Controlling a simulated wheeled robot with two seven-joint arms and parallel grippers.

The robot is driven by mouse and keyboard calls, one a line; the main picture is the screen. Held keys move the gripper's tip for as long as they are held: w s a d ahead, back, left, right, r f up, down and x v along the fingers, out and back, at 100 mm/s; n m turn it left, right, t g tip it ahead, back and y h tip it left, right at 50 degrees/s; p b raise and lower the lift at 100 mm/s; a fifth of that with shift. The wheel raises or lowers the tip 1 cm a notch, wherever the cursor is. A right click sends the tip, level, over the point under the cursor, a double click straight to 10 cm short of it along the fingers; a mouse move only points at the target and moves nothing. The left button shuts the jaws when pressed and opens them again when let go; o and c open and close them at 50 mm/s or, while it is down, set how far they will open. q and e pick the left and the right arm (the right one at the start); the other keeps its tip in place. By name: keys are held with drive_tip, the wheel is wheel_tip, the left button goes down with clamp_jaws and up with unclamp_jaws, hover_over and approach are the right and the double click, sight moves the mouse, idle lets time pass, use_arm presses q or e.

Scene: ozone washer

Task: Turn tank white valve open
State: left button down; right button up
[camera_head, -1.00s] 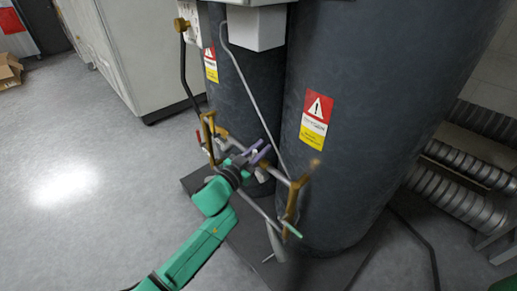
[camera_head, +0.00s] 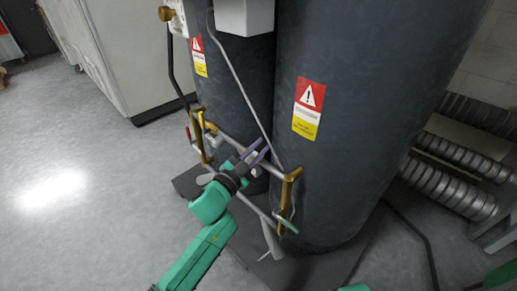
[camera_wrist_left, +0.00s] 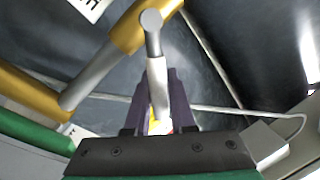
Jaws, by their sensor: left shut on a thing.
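Two dark grey tanks (camera_head: 355,120) stand side by side, with brass and silver pipework (camera_head: 236,143) low in front of them. My left gripper (camera_head: 259,153) reaches in from below at this pipework. In the left wrist view, the white valve handle (camera_wrist_left: 157,72) hangs from a round silver stem between brass fittings. The purple fingers of my left gripper (camera_wrist_left: 158,105) are shut on its lower part, one on each side. In the head view the handle is mostly hidden by the gripper. My right gripper does not show.
A brass pipe (camera_head: 290,190) stands just right of my gripper, and another (camera_head: 202,140) to its left. A thin grey tube (camera_head: 236,70) runs down the tanks. Ribbed ducts (camera_head: 450,185) lie at the right. The floor (camera_head: 90,180) at the left is clear.

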use_arm(q)
drive_tip(key=c, duration=0.8)
unclamp_jaws()
drive_tip(key=shift+o, duration=0.2)
